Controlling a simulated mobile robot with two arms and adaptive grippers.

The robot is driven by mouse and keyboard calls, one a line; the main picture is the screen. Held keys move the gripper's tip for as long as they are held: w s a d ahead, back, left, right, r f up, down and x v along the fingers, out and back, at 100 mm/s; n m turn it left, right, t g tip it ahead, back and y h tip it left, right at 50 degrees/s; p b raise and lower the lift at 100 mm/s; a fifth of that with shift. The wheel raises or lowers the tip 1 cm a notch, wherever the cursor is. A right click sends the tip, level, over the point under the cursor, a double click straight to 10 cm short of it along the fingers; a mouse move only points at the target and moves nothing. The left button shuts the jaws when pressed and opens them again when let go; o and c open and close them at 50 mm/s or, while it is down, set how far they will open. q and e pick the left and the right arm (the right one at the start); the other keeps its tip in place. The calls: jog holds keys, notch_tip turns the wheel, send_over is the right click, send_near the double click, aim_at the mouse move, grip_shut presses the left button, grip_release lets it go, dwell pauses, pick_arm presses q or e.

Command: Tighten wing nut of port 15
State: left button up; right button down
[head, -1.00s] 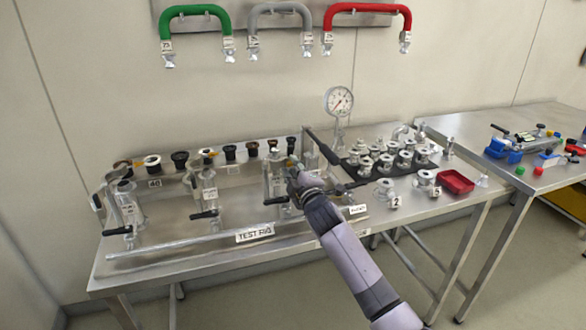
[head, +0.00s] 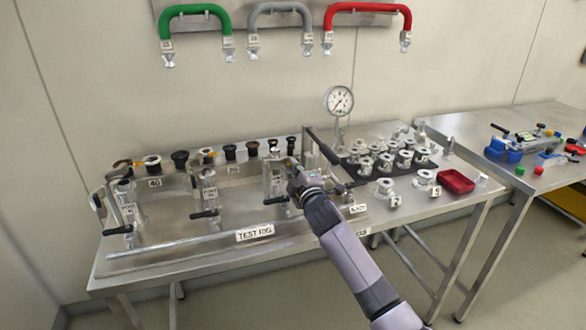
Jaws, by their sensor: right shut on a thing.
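The test rig (head: 186,237) stands on the steel bench, with several metal port assemblies along it. My right gripper (head: 292,168) is at the upper part of the right-hand port assembly (head: 271,182). Its jaws are shut at the fitting there, and the wing nut between them is too small and covered to make out. The port number 15 cannot be read here. My wrist hides the area just right of this port. My left gripper is not in view.
Loose flanges (head: 385,161) stand on a black mat, with a red tray (head: 456,181) to their right. A pressure gauge (head: 340,101) rises behind the rig. Green (head: 195,10), grey and red hoses hang on the wall. Black levers (head: 205,213) stick out in front of the ports.

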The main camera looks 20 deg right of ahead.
jog(key=m+p, duration=0.1)
jog(key=m, duration=0.3)
jog(key=m+p, duration=0.1)
jog(key=m, duration=0.4)
jog(key=m+p, duration=0.1)
jog(key=m, duration=0.3)
jog(key=shift+d+r, duration=0.3)
jog(key=shift+d, duration=0.1)
jog(key=shift+d+m+p, duration=0.15)
jog(key=shift+m+p, duration=0.4)
jog(key=shift+m, duration=1.15)
jog(key=shift+f, duration=0.1)
jog(key=c, duration=1.8)
grip_release()
jog(key=shift+s, duration=0.1)
